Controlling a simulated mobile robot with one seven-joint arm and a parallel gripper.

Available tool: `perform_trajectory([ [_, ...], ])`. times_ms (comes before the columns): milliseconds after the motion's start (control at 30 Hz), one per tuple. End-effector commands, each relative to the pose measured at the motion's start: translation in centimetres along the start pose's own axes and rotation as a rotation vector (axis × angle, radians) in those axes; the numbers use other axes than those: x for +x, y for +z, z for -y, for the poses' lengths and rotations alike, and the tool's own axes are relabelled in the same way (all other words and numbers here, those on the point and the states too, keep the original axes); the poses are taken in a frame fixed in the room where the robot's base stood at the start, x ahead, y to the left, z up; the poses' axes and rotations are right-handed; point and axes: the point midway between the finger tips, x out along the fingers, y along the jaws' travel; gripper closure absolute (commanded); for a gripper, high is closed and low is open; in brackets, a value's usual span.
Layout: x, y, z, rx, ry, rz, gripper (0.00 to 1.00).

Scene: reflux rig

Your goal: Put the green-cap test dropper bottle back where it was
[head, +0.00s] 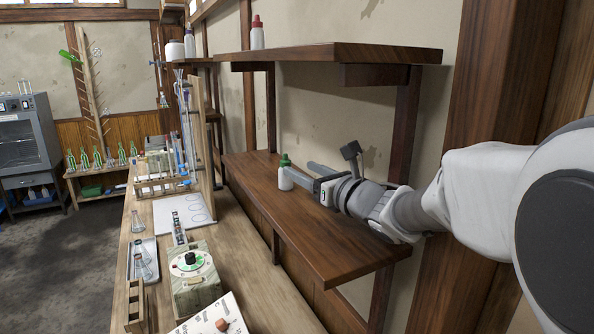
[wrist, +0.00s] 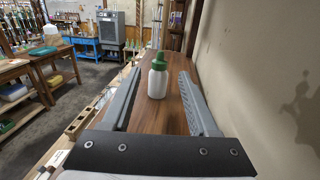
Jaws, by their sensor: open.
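The green-cap dropper bottle (head: 285,175) is white with a green cap and stands upright on the lower wooden shelf (head: 310,228). In the wrist view the bottle (wrist: 157,77) stands between the two finger lines of my gripper (wrist: 158,85), with clear gaps on both sides. My gripper (head: 298,175) is open and reaches in low over the shelf from the right. In the head view its fingers point at the bottle, and one passes close beside it. Nothing is held.
An upper shelf (head: 330,52) hangs above my arm and carries a red-cap bottle (head: 257,34). A shelf post (head: 404,125) stands close to my wrist. The bench (head: 245,265) below holds a green-dial device (head: 195,280), flasks and a tube rack. The lower shelf's front is bare.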

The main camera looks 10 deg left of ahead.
Motion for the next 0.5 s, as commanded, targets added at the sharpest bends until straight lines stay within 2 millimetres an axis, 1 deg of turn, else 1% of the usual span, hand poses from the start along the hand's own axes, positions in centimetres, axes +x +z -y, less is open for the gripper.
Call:
perform_trajectory([
  [33, -1.0, -0.1, 0.1, 0.000, -0.002, 0.003, 0.40],
  [200, -3.4, 0.0, 0.0, 0.000, -0.001, 0.003, 0.40],
  [333, -4.5, 0.0, 0.0, -0.001, 0.000, 0.001, 0.40],
  [500, -5.0, 0.0, 0.0, 0.000, 0.000, 0.000, 0.40],
])
